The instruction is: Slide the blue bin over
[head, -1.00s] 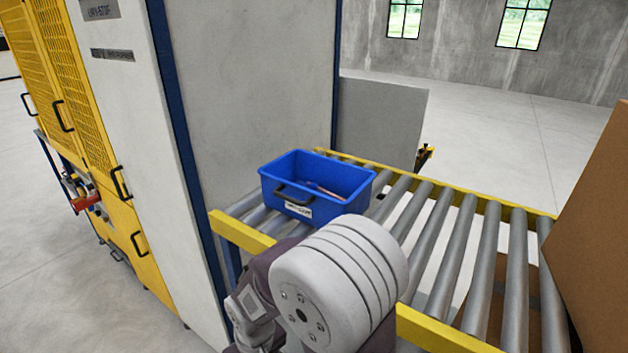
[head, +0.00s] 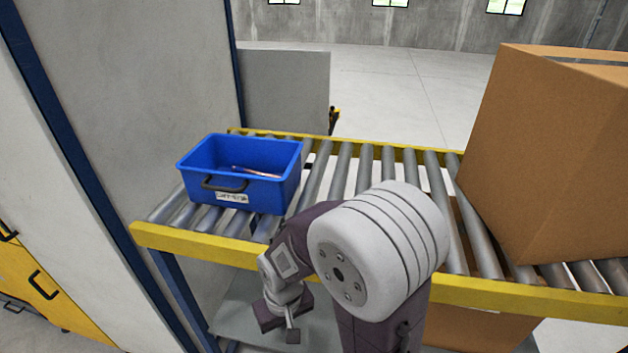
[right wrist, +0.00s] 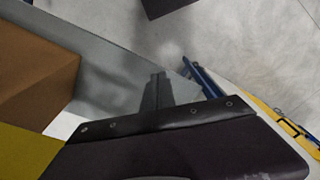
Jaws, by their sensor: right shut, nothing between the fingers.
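The blue bin (head: 236,178) stands upright on the roller conveyor (head: 340,170), at its left end beside the grey machine wall. It has a dark handle and a white label on its near side, and a thin copper-coloured tube (head: 255,172) lies inside. My right gripper is shut and empty in the right wrist view (right wrist: 157,92). In the head view my right arm stands in front of the conveyor, with its wrist low, below the near yellow rail and apart from the bin. My left gripper is not in view.
A large cardboard box (head: 545,150) stands on the right part of the conveyor. Yellow rails (head: 200,244) run along both long sides. The rollers between bin and box are bare. A grey panel (head: 287,92) stands behind the bin.

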